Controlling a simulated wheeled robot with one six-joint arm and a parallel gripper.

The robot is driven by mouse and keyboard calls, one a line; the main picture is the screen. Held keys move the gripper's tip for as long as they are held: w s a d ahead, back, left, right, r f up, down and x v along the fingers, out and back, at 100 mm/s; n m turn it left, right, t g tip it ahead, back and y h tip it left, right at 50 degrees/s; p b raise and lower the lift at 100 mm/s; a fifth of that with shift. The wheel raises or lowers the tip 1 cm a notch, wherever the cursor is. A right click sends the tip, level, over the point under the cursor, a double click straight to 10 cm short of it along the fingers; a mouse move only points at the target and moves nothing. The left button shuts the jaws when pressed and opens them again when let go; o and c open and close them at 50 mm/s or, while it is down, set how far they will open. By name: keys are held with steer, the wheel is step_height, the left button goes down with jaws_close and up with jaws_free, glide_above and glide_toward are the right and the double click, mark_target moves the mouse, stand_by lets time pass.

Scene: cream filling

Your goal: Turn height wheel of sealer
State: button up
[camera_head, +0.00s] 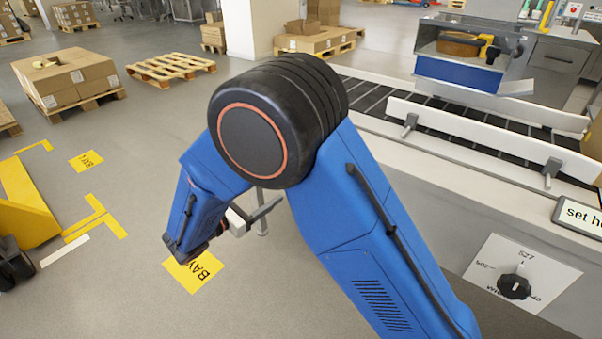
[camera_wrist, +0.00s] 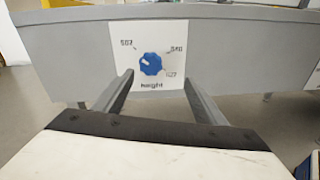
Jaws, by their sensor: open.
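In the wrist view, a blue height wheel (camera_wrist: 150,64) sits on a white square plate (camera_wrist: 131,29) marked "height", with number marks around it. The plate is on the front of a grey panel (camera_wrist: 235,55). My gripper (camera_wrist: 158,76) is open, its two grey fingers pointing at the panel. The wheel appears between the fingertips, slightly left of their middle. Nothing is held, and I cannot tell how far the tips are from the panel.
In the head view, a conveyor (camera_head: 455,123) with white side rails runs along the right. A black knob (camera_head: 514,286) on a white plate is at the lower right, below a partly cut-off sign (camera_head: 583,216). Pallets with boxes (camera_head: 66,78) stand at the back left. Floor at left is mostly open.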

steer(key=shift+n+t+y, duration=0.3)
steer(key=shift+n+t, duration=0.3)
steer(key=x, duration=1)
steer(key=a+f+x, duration=0.1)
steer(key=x, duration=0.4)
steer(key=shift+w+f, duration=0.15)
steer(key=shift+w, duration=0.25)
steer(key=c, duration=1)
